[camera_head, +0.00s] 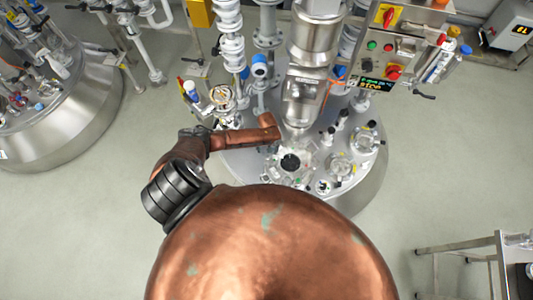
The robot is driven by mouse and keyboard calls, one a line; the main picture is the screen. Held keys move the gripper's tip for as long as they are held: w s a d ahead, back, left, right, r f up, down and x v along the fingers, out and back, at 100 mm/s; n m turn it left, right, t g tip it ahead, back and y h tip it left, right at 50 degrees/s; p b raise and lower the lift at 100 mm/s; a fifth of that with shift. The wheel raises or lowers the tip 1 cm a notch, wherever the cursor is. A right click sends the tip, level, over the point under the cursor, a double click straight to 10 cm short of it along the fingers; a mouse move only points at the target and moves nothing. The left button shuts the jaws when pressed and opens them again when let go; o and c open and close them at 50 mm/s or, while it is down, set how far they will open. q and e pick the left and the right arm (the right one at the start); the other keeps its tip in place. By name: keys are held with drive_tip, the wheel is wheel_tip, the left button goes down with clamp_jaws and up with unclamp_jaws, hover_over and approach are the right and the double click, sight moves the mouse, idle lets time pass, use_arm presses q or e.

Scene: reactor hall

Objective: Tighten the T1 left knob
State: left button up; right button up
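The steel reactor lid (240,170) lies in the middle of the camera_head view, with several small fittings and ports on it. A round black-topped fitting (290,162) sits near its front, and a clear-topped port (340,165) stands to the right of it. I cannot tell which fitting is the T1 left knob; no label is readable. My copper-coloured arm (245,136) reaches in from the left over the lid, its visible end close behind and left of the black-topped fitting. I see no gripper fingers on either arm.
A steel column (303,95) rises from the lid. A control box (390,50) with buttons and a small display stands at the back right. Another vessel (70,125) is at the left. A metal cart (470,248) is at the lower right.

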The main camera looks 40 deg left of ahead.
sight(267, 154)
use_arm(q)
drive_tip(key=n+p, duration=0.2)
drive_tip(key=n, duration=0.2)
drive_tip(key=n+p, duration=0.2)
drive_tip(key=n, duration=0.2)
drive_tip(key=shift+s+d+r, duration=0.1)
drive_tip(key=shift+d+r, duration=0.05)
drive_tip(key=n+p, duration=0.2)
drive_tip(key=n, duration=0.1)
drive_tip(key=shift+n, duration=0.4)
drive_tip(key=n+p, duration=0.1)
drive_tip(key=n, duration=0.3)
drive_tip(key=shift+n, duration=0.4)
use_arm(e)
wheel_tip(267, 154, up, 8)
use_arm(q)
drive_tip(key=shift+n, duration=0.3)
wheel_tip(267, 154, down, 4)
drive_tip(key=b, duration=0.3)
drive_tip(key=shift+f+b, duration=0.8)
drive_tip(key=shift+b, duration=0.05)
drive_tip(key=shift+f+b, duration=0.3)
drive_tip(key=shift+f, duration=0.15)
use_arm(e)
wheel_tip(267, 154, down, 5)
drive_tip(key=shift+f, duration=0.2)
use_arm(q)
drive_tip(key=shift+c, duration=0.5)
